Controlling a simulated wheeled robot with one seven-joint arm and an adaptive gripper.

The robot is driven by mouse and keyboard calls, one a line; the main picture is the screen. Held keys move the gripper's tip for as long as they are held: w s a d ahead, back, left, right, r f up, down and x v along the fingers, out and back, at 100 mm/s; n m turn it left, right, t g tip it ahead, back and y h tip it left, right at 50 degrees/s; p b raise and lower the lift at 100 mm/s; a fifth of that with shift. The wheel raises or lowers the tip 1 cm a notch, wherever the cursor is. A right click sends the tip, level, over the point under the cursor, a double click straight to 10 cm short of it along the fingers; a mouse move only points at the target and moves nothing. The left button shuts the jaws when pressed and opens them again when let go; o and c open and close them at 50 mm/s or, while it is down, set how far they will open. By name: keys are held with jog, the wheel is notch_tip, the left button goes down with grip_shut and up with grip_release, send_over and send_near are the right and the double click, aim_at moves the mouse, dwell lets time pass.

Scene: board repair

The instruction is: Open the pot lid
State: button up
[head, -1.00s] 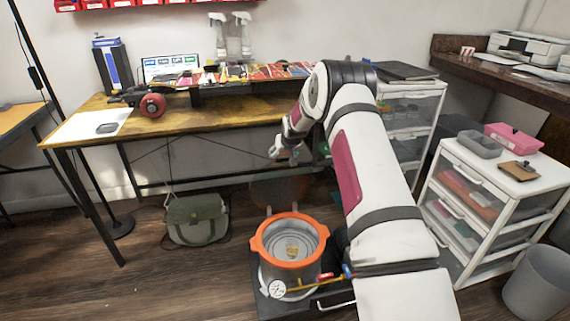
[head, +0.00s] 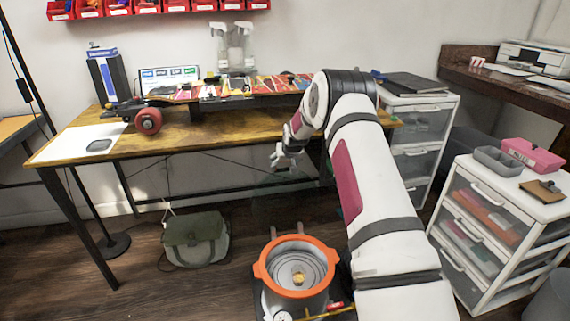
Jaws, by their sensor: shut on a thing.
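The pot (head: 297,270) is a metal vessel with an orange rim and two side handles, low in the middle of the head view. Its mouth is uncovered, and a small gold thing shows inside. My gripper (head: 284,163) is well above and behind the pot, in front of the workbench. It is shut on what looks like the clear pot lid (head: 282,192), a faint see-through disc hanging below the fingers. The lid's outline is hard to make out, and it is apart from the pot.
The wooden workbench (head: 205,133) stands behind, with a skateboard, a paper sheet and spray bottles on it. A green bag (head: 196,239) lies on the floor at left. Drawer units (head: 497,224) stand at right. Open floor shows between the bag and the pot.

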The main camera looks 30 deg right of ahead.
jog(key=o, duration=1.4)
jog(key=shift+w+r, duration=0.15)
jog(key=shift+r, duration=0.1)
jog(key=shift+f, duration=0.1)
jog(key=v, duration=1.2)
jog(key=shift+a, duration=0.15)
